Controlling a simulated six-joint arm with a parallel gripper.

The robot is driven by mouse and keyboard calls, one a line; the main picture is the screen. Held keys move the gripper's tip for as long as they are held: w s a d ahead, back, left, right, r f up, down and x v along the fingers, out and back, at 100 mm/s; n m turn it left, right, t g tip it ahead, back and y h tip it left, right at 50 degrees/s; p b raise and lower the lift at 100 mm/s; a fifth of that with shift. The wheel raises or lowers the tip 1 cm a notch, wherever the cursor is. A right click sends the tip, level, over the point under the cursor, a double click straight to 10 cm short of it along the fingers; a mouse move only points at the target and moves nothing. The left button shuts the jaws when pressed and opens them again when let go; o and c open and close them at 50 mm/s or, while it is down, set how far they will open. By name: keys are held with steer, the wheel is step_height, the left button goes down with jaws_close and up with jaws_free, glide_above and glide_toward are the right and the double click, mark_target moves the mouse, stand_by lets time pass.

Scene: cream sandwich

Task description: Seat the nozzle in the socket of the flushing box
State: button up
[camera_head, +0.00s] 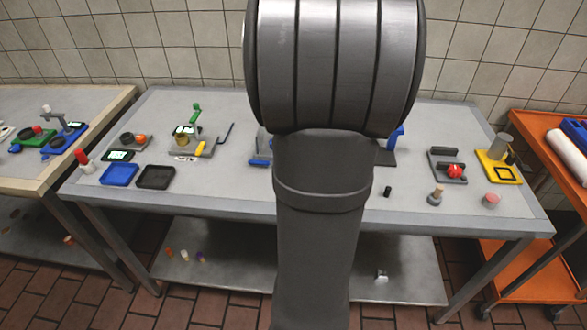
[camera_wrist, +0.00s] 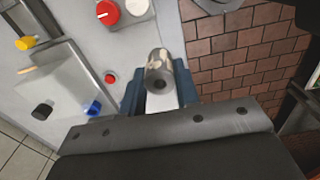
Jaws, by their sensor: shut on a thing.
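My gripper (camera_wrist: 159,86) is shut on a grey, mottled cylinder with a dark hole in its end, apparently the nozzle (camera_wrist: 157,60). In the wrist view it sits between my two blue fingers, its holed end facing the camera, near the table's edge. In the head view my arm covers the middle of the table, and gripper and nozzle are hidden. I cannot tell which thing is the flushing box, and I see no socket clearly. A grey block (camera_wrist: 62,72) lies left of the gripper in the wrist view, apart from the nozzle.
Near that block are a blue piece (camera_wrist: 93,108), a black piece (camera_wrist: 42,111) and a yellow piece (camera_wrist: 25,43). A red knob (camera_wrist: 108,12) stands ahead. In the head view, a blue tray (camera_head: 118,174) and a black tray (camera_head: 156,178) lie left; a yellow fixture (camera_head: 512,174) stands right.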

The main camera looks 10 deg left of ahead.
steer(key=shift+d+r, duration=0.35)
steer(key=shift+d, duration=0.1)
steer(key=shift+w+d+r, duration=0.1)
steer(key=shift+w+r, duration=0.1)
steer(key=w+a, duration=0.7)
steer(key=w, duration=0.4)
steer(key=w+a, duration=0.7)
steer(key=w, duration=0.4)
step_height(320, 180, down, 8)
steer(key=shift+w+d+f, duration=0.1)
steer(key=shift+d+f, duration=0.05)
steer(key=shift+f, duration=0.05)
steer(key=shift+f, duration=0.2)
steer(key=o, duration=1)
steer(key=shift+o, duration=0.2)
